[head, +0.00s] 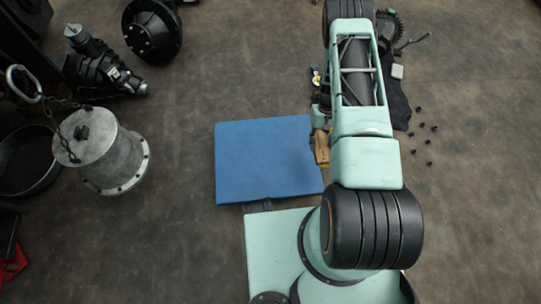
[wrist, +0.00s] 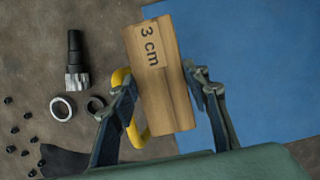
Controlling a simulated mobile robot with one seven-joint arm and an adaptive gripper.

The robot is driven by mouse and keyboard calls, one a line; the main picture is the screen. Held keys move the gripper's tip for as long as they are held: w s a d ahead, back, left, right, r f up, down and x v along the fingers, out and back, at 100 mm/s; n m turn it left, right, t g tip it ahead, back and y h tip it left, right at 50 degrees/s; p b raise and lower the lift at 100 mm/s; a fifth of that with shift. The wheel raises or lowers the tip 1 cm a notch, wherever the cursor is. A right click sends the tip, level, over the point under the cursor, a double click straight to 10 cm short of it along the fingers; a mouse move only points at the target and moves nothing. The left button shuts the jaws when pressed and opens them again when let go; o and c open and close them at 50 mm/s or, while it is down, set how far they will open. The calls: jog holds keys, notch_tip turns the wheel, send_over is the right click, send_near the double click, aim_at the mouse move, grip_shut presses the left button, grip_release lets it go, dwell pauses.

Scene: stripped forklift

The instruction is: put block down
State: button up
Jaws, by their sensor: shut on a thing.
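A wooden block marked "3 cm" (wrist: 153,62) is held between the two fingers of my gripper (wrist: 162,90) in the wrist view. It stands slightly tilted in that picture. In the head view the block (head: 322,148) shows at the right edge of a blue board (head: 262,160), partly hidden by my arm. My gripper itself is mostly hidden by the arm there. The wrist view shows the blue board (wrist: 250,60) to the right of the block. I cannot tell how high the block is above the floor or board.
A yellow loop (wrist: 138,132) lies behind the block. A black tool (wrist: 75,60), metal rings (wrist: 61,108) and several small black pieces lie left of it. A metal cylinder (head: 102,150) with a chain stands at the left. Most of the board is bare.

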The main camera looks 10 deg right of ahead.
jog(key=w+a+f+b, duration=0.1)
jog(key=w+a+f, duration=0.1)
jog(key=a+f, duration=0.1)
jog(key=w+a+f+b, duration=0.2)
jog(key=a+f, duration=0.1)
jog(key=a, duration=0.1)
jog(key=w+a+f+b, duration=0.1)
jog(key=a+f+b, duration=0.1)
jog(key=a+f, duration=0.1)
jog(key=shift+w+a, duration=0.4)
jog(key=shift+a, duration=0.3)
jog(key=shift+a+f, duration=0.15)
jog(key=shift+w+a+f+b, duration=0.15)
jog(key=shift+f+b, duration=0.3)
jog(key=shift+f, duration=0.45)
jog(key=shift+w+a+f+b, duration=0.1)
jog(key=shift+f+b, duration=0.35)
jog(key=shift+f, duration=0.4)
jog(key=shift+s, duration=0.1)
jog(key=shift+f, duration=0.2)
jog(key=o, duration=1.4)
jog(key=shift+c, duration=0.2)
jog(key=shift+r, duration=0.15)
